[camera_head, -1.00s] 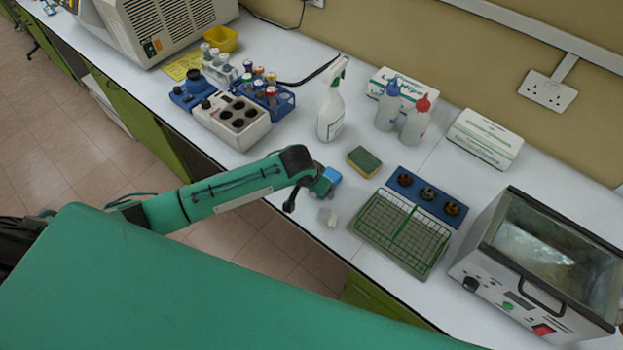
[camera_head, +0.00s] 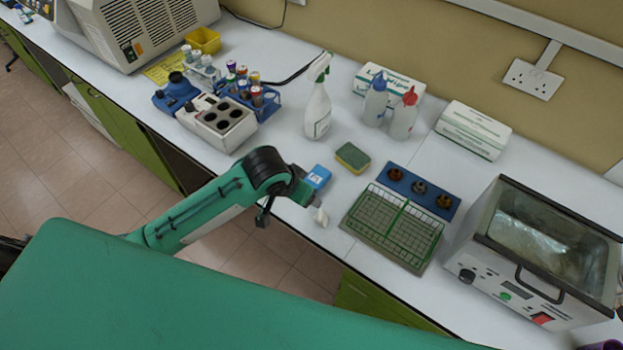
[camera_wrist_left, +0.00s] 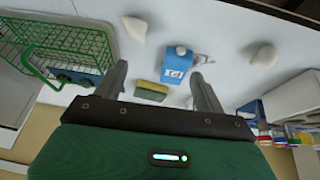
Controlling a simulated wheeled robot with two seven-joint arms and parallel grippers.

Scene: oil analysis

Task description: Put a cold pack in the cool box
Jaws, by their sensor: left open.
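A small blue block with a white label, seemingly the cold pack (camera_head: 317,178), stands on the white bench just beyond my left gripper (camera_head: 301,196). In the left wrist view the blue pack (camera_wrist_left: 178,63) shows its label, between and ahead of the two fingers. My left gripper (camera_wrist_left: 160,71) is open, with nothing between its fingers. It appears apart from the pack, though the exact gap is hard to tell. No cool box is recognisable in either view. My right gripper is not in view.
A green-yellow sponge (camera_head: 352,158) lies behind the pack. A crumpled white piece (camera_head: 320,217) lies near the bench's front edge. A green wire basket (camera_head: 385,230) and a water bath (camera_head: 540,250) stand to the right. A spray bottle (camera_head: 318,105) stands behind.

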